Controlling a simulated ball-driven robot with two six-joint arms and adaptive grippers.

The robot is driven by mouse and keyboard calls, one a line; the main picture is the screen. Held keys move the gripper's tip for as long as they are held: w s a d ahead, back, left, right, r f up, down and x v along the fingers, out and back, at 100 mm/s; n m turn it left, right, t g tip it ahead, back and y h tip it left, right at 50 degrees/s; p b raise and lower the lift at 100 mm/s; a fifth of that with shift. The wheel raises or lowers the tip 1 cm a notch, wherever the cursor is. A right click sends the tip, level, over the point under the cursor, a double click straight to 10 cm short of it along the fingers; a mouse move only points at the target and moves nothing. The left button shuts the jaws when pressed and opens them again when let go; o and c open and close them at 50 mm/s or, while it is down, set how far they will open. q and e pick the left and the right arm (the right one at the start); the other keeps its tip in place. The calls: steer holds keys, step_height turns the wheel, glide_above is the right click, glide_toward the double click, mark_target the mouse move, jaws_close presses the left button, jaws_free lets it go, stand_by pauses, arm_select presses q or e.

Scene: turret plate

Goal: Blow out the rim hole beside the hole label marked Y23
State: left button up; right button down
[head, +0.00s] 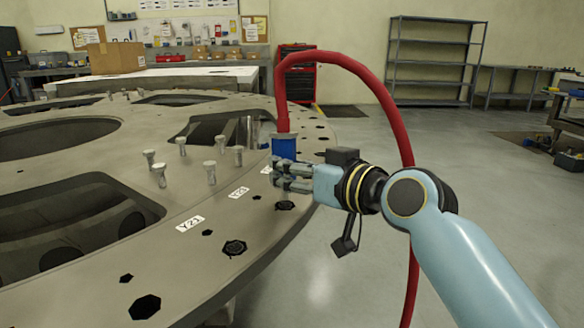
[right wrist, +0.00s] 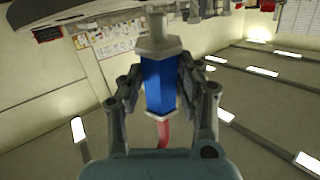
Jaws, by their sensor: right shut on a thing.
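My right gripper (head: 292,176) is shut on a blue air nozzle (head: 284,146) with a red hose (head: 345,62) rising from its top. The right wrist view shows the blue body (right wrist: 159,84) between both fingers, with its grey tip beyond them. The gripper is over the outer rim of the large grey turret plate (head: 80,215). The nearest white label (head: 189,223) seems to read Y23, but its print is small. A second label (head: 238,193) lies farther along and is hard to read. Dark rim holes, one large (head: 234,247), lie beside the labels. My left gripper is out of view.
Several upright bolts (head: 210,172) stand on the plate, inward of the labels. Large openings (head: 75,220) cut through the plate. The red hose loops over my right arm and down to the floor. Open floor (head: 440,155) lies right of the plate; shelves (head: 435,60) stand behind.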

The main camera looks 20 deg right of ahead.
mark_target(284, 128)
steer(key=shift+f+b, duration=0.55)
steer(key=shift+f, duration=0.1)
stand_by(1.1)
steer(key=shift+s+f, duration=0.1)
steer(key=shift+f, duration=0.1)
stand_by(1.0)
steer(key=shift+r, duration=0.1)
step_height(284, 128, up, 8)
steer(key=p, duration=0.7)
steer(key=shift+r, duration=0.2)
steer(key=shift+f, duration=0.1)
